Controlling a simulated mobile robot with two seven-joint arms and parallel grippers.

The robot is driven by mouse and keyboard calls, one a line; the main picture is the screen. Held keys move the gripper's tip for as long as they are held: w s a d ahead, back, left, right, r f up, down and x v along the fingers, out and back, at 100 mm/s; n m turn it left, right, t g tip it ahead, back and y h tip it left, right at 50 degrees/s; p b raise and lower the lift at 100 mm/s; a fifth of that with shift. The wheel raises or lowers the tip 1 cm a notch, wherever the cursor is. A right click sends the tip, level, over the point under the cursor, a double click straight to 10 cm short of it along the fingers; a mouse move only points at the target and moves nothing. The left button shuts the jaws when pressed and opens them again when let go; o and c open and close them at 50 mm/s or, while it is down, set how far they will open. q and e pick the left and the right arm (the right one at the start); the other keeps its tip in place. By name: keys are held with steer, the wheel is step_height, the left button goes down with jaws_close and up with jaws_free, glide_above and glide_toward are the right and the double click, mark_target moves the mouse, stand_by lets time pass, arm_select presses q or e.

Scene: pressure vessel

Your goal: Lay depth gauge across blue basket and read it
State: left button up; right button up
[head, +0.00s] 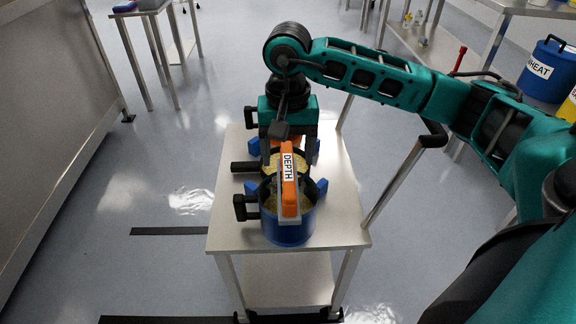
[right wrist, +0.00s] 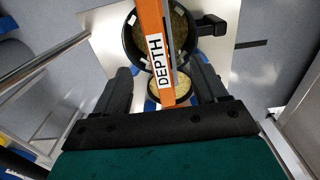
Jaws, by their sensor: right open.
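The orange depth gauge (head: 290,190) has a white DEPTH label and lies lengthwise over the opening of the blue basket (head: 287,232), which has a dark handle and grain-like contents. Its near end is at the basket's near rim; I cannot tell full contact along it. The gauge also shows in the right wrist view (right wrist: 152,30), over the dark basket rim (right wrist: 127,40). My right gripper (head: 287,158) points down at the gauge's far part. Its fingers (right wrist: 162,82) are open, one on each side of the gauge, with gaps visible. My left gripper is out of view.
A second container of grain (head: 270,168) with a dark handle stands just behind the blue basket. Both are on a small pale table (head: 342,222), clear at its right. A blue WHEAT bin (head: 541,72) stands at far right. A large metal unit (head: 45,110) is at left.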

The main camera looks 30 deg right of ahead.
mark_target(288, 167)
step_height(288, 167, up, 5)
steer(key=shift+r+p, duration=0.15)
steer(key=shift+p, duration=0.15)
stand_by(0.4)
